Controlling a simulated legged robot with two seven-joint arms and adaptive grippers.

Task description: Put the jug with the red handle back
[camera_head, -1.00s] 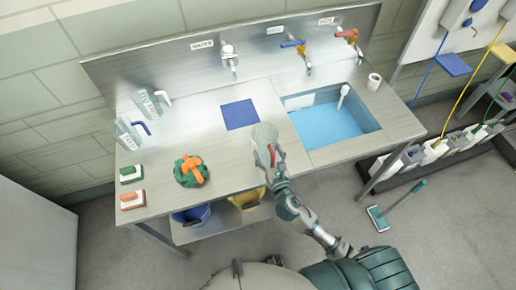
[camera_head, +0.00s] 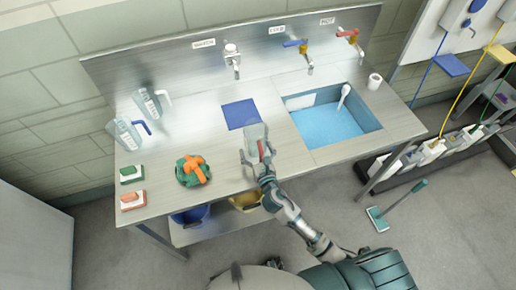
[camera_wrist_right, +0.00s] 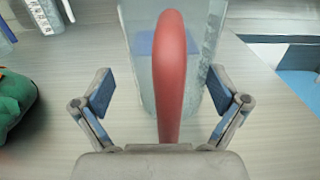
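The clear jug with the red handle (camera_head: 255,134) is at the counter's front, beside the near right corner of the blue square mat (camera_head: 237,115). It looks upright; I cannot tell whether its base touches the counter. Its red handle (camera_wrist_right: 171,75) faces me in the right wrist view, with the mat showing through the clear body. My right gripper (camera_head: 257,163) is at the handle with its fingers spread. In the wrist view, the fingers (camera_wrist_right: 160,85) stand on both sides of the handle with gaps. My left gripper is not in view.
A blue-handled jug (camera_head: 127,132) and a white-handled jug (camera_head: 149,104) stand at left. A green and orange bundle (camera_head: 191,171) and two brushes (camera_head: 131,173) lie nearer the front. The sink (camera_head: 327,125) is right of the jug, with taps behind.

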